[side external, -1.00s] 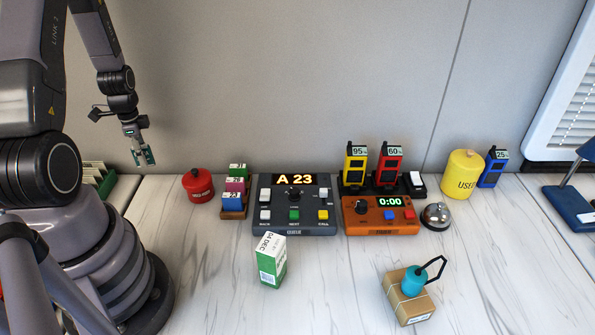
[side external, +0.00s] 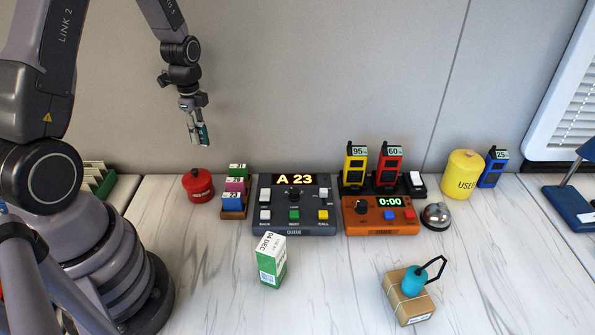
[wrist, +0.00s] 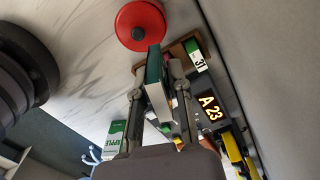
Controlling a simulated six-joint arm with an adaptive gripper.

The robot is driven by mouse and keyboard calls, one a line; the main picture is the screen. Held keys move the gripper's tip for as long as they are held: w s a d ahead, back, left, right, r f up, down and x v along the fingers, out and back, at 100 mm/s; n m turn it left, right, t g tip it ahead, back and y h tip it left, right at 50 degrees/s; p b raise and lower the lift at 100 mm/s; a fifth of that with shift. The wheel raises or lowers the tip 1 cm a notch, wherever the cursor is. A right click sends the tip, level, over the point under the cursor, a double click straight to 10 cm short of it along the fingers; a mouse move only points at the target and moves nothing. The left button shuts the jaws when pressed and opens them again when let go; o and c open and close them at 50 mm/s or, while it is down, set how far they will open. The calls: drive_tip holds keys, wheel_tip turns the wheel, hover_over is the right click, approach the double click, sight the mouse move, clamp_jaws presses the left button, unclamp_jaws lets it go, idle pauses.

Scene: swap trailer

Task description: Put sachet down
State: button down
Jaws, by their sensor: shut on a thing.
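My gripper (side external: 195,127) is shut on a small dark green and white packet, which I take to be the sachet (side external: 204,134). It holds it in the air above and behind the red canister and the small card rack, well clear of the counter. In the wrist view my gripper (wrist: 157,95) has the sachet (wrist: 155,70) upright between its two fingers, its green face and pale edge showing. Its print is not readable.
Below are a red canister (side external: 198,185), a rack of numbered blocks (side external: 234,214) and a queue console (side external: 295,225) reading A 23. An orange timer (side external: 380,228), bell (side external: 436,215) and yellow canister (side external: 462,177) stand right. A green-white carton (side external: 272,262) and cardboard box (side external: 397,300) stand in front.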

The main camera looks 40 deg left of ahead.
drive_tip(key=w+d+m, duration=0.5)
drive_tip(key=w+d, duration=0.1)
drive_tip(key=d, duration=0.5)
drive_tip(key=m, duration=0.9)
hover_over(331, 276)
wheel_tip(331, 276, down, 11)
drive_tip(key=shift+r, duration=0.15)
drive_tip(key=shift+f, duration=2.15)
drive_tip(key=shift+f, duration=0.15)
drive_tip(key=c, duration=1.1)
unclamp_jaws()
drive_tip(key=shift+o, duration=0.2)
